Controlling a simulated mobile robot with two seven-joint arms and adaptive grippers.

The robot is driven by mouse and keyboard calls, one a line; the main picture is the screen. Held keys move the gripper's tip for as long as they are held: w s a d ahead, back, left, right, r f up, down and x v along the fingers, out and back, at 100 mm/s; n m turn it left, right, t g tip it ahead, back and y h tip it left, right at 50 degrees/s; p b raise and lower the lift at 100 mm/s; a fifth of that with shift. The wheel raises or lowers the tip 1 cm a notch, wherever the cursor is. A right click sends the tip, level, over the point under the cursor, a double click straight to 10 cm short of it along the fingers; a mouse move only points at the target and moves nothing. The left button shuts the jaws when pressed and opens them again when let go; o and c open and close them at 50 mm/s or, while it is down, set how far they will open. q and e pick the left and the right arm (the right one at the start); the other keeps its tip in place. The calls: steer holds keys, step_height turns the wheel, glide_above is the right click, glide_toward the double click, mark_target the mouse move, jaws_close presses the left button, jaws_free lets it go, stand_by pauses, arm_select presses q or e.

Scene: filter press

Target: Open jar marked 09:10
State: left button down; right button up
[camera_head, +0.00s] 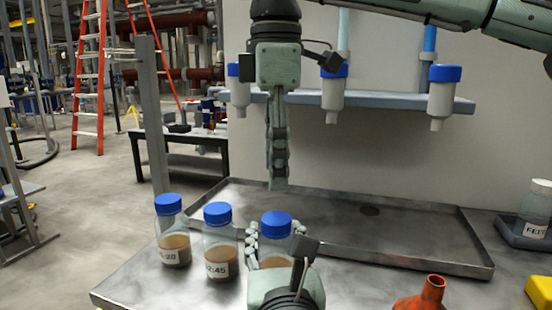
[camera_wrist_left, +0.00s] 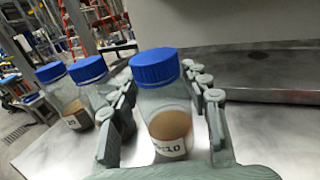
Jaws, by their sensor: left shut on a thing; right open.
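Three clear jars with blue lids and brown contents stand in a row on the metal table. The rightmost jar (camera_head: 275,226) is between the fingers of my left gripper (camera_head: 273,235), which is shut on its body. In the left wrist view this jar (camera_wrist_left: 162,105) is upright, lid on, with a partly readable label ending in "10". The middle jar (camera_head: 220,240) is marked 12:45. The left jar (camera_head: 172,230) has a label ending in "20". My right gripper (camera_head: 278,185) points down, open and empty, above and behind the held jar's lid, seen edge-on.
A shallow metal tray (camera_head: 480,270) lies behind the jars. A blue-grey shelf (camera_head: 390,101) with blue-capped white bottles is on the wall. An orange funnel-shaped vessel (camera_head: 422,296), a yellow object (camera_head: 540,291) and a labelled container (camera_head: 536,205) are at right.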

mark_target(276, 218)
step_height(276, 218, down, 8)
steer(key=shift+r, duration=0.1)
stand_by(0.4)
